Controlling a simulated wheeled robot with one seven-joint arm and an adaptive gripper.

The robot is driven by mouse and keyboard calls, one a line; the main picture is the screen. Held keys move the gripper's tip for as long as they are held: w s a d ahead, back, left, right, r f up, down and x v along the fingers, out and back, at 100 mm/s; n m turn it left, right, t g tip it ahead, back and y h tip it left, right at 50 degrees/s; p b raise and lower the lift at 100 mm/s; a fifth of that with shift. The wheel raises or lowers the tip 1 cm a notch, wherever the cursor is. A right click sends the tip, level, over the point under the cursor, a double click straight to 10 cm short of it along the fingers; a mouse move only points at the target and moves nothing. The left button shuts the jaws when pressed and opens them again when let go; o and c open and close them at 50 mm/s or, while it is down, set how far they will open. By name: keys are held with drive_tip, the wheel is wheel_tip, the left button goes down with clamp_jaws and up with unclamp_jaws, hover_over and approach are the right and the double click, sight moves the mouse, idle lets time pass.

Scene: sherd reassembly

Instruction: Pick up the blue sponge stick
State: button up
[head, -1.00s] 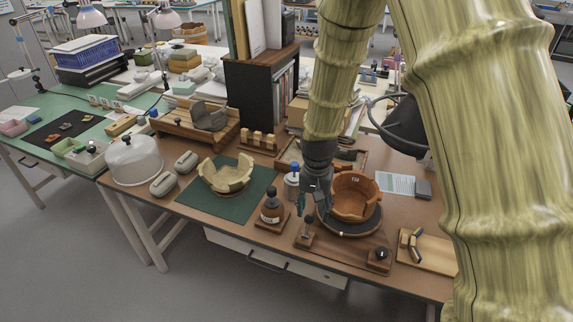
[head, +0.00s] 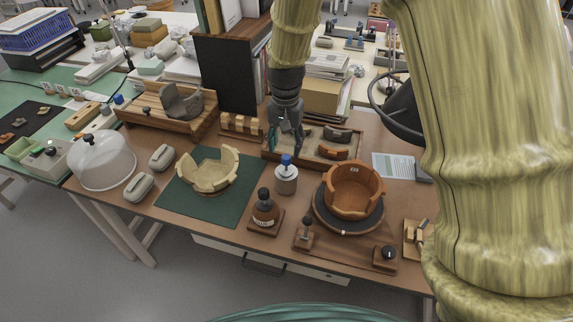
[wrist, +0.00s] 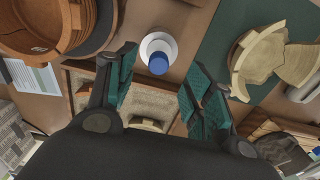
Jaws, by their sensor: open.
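The blue sponge stick (head: 286,160) stands upright in a small white and grey jar (head: 286,182) on the brown table; only its blue top shows above the jar. My gripper (head: 288,148) is open and empty, pointing down just above or behind the blue top; the head view does not show the exact gap. In the wrist view the blue top (wrist: 158,63) and the jar's pale rim (wrist: 160,42) lie between the two teal-padded fingers, toward their tips. No finger visibly touches the stick.
An orange-brown pot (head: 353,190) sits on a dark turntable right of the jar. A brown bottle (head: 265,210) on a wooden block stands in front. A sherd tray (head: 330,155) lies behind. A cream bowl (head: 212,172) rests on a green mat (head: 180,198) to the left.

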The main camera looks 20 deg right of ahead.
sight(286, 157)
drive_tip(key=w+f, duration=0.2)
drive_tip(key=f, duration=0.1)
drive_tip(key=shift+s+f, duration=0.1)
drive_tip(key=shift+s, duration=0.1)
drive_tip(key=shift+s+d+f+p, duration=0.15)
drive_tip(key=shift+f+p, duration=0.1)
drive_tip(key=shift+f, duration=0.45)
drive_tip(key=shift+s+f+p, duration=0.15)
drive_tip(key=shift+f+p, duration=0.15)
drive_tip(key=shift+f, duration=0.35)
drive_tip(key=shift+s+d+f+p, duration=0.15)
drive_tip(key=shift+f+p, duration=0.1)
drive_tip(key=shift+f, duration=0.45)
drive_tip(key=shift+w+a, duration=0.1)
drive_tip(key=c, duration=0.9)
